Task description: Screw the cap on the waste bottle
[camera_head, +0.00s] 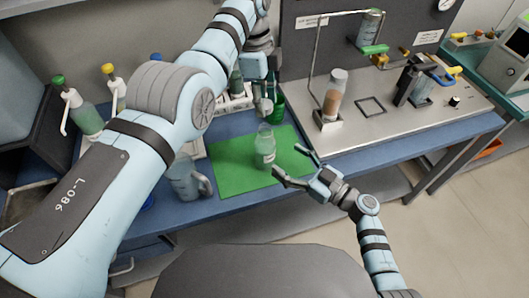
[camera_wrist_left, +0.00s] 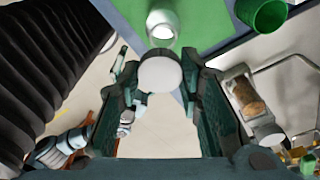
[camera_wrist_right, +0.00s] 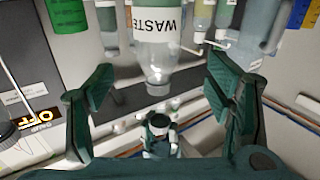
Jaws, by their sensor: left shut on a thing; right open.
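The waste bottle (camera_head: 265,155) stands upright on the green mat, clear with a white label; its open neck (camera_wrist_left: 162,25) shows in the left wrist view. In the right wrist view the bottle (camera_wrist_right: 155,52) appears upside down with its WASTE label. My left gripper (camera_head: 263,103) is shut on the white round cap (camera_wrist_left: 160,75), above the bottle and apart from its neck. My right gripper (camera_head: 290,163) is open and empty, low at the right of the bottle, with its fingers pointing toward it but not touching it.
The green mat (camera_head: 233,180) has bare room around the bottle. A green container (camera_head: 278,107) stands behind it, and a clear jug (camera_head: 185,180) stands left of the mat. An apparatus platform (camera_head: 390,117) with a sample jar (camera_head: 333,98) is at the right. Pump bottles (camera_head: 85,115) stand at the left.

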